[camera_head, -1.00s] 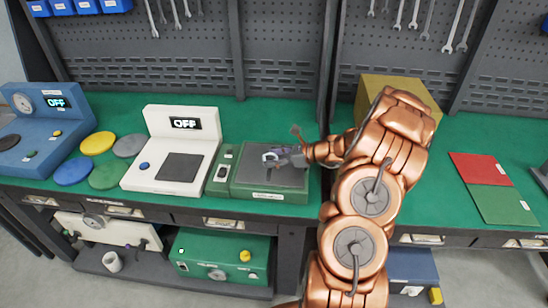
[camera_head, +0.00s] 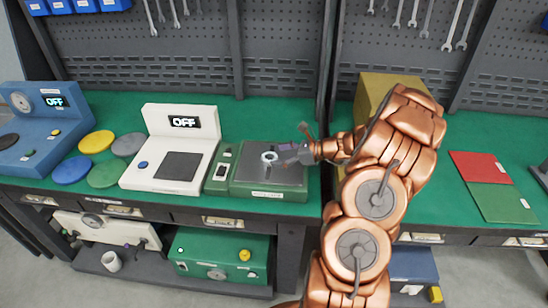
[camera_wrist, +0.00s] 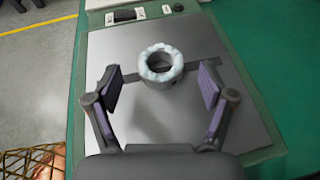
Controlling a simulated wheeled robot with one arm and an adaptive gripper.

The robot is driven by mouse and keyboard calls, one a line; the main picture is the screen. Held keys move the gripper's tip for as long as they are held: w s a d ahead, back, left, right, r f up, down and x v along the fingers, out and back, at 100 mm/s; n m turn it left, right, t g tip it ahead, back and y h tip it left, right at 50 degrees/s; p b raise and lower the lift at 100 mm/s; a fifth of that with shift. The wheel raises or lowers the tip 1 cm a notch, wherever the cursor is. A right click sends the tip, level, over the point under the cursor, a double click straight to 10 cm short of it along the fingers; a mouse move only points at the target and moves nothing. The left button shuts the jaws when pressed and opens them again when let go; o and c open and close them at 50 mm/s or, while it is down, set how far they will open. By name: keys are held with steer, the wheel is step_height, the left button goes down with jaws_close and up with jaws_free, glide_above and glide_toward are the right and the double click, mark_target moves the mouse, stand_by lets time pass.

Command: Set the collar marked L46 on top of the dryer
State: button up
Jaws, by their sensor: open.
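A grey collar with a whitish, scalloped top (camera_head: 269,157) rests flat on the grey plate of a low green machine (camera_head: 218,181). The collar's mark cannot be read, and neither can the machine's label, so I cannot tell whether it is the dryer. In the wrist view the collar (camera_wrist: 160,66) sits near the plate's far-middle part, over a dark strip. My gripper (camera_wrist: 162,84) is open, with its purple-padded fingers on either side and clear of the collar. In the head view my gripper (camera_head: 289,152) is just right of the collar.
A white device (camera_head: 146,181) with an OFF display stands left of the green machine. Several coloured discs lie beyond it, then a blue device (camera_head: 38,150). A yellow-brown box (camera_head: 378,92) stands behind my arm. A red and green mat (camera_head: 490,190) lies at right.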

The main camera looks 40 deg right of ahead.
steer(key=b+v, duration=0.1)
steer(key=v, duration=0.8)
steer(key=shift+d+r, duration=0.1)
steer(key=shift+d, duration=0.05)
steer(key=s+a+r+n+g, duration=0.25)
steer(key=a+n, duration=0.25)
steer(key=a, duration=0.4)
steer(key=s+a+r+n+g, duration=0.2)
steer(key=a+n+g, duration=0.2)
steer(key=a, duration=0.5)
steer(key=s+a+r+n+g, duration=0.25)
steer(key=a+n, duration=0.25)
steer(key=a, duration=0.5)
steer(key=s+a+n+g+h, duration=0.1)
steer(key=s+n+h, duration=0.3)
steer(key=s+n, duration=0.3)
steer(key=s+a+n+g+h, duration=0.2)
steer(key=s+n+h, duration=0.2)
steer(key=s, duration=1.1)
steer(key=n, duration=0.3)
steer(key=shift+a+r+g, duration=0.25)
steer(key=shift+a+g, duration=0.05)
steer(key=shift+s, duration=0.1)
